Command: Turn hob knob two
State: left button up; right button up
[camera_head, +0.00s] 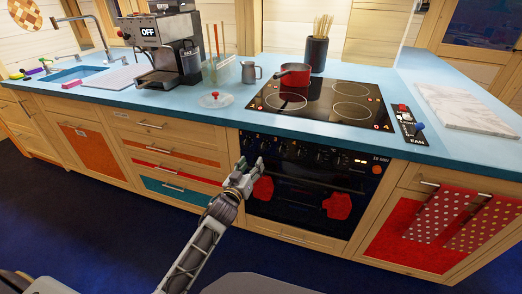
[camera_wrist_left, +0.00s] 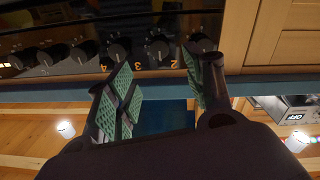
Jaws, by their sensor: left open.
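The hob knobs are dark round knobs in a row on the black oven front. In the left wrist view, upside down, the digits 4, 3 and 2 show beside them. The knob that seems to be knob two (camera_wrist_left: 157,47) lies beyond the gap between my fingers; its exact pairing with the digit is uncertain. My left gripper (camera_head: 250,168) is open and empty, in front of the left end of the oven panel. In the wrist view its green-padded fingers (camera_wrist_left: 157,92) stand apart, short of the knobs. My right gripper is not in view.
The black hob (camera_head: 322,101) with a red pot (camera_head: 295,76) is set in the blue worktop (camera_head: 220,112). Red mitts (camera_head: 263,189) hang on the oven front (camera_head: 300,205). Wooden drawers (camera_head: 168,150) are left of the oven. The dark floor (camera_head: 110,225) in front is clear.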

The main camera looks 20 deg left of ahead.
aim_at(261, 148)
pick_arm(q)
jog(key=w, duration=0.5)
jog(key=shift+w+d+b, duration=0.1)
jog(key=shift+d+b, duration=0.05)
jog(key=shift+b, duration=0.2)
jog(key=shift+w, duration=0.95)
jog(key=shift+w+d+b, duration=0.15)
jog(key=shift+w+b, duration=0.15)
jog(key=shift+w, duration=1.55)
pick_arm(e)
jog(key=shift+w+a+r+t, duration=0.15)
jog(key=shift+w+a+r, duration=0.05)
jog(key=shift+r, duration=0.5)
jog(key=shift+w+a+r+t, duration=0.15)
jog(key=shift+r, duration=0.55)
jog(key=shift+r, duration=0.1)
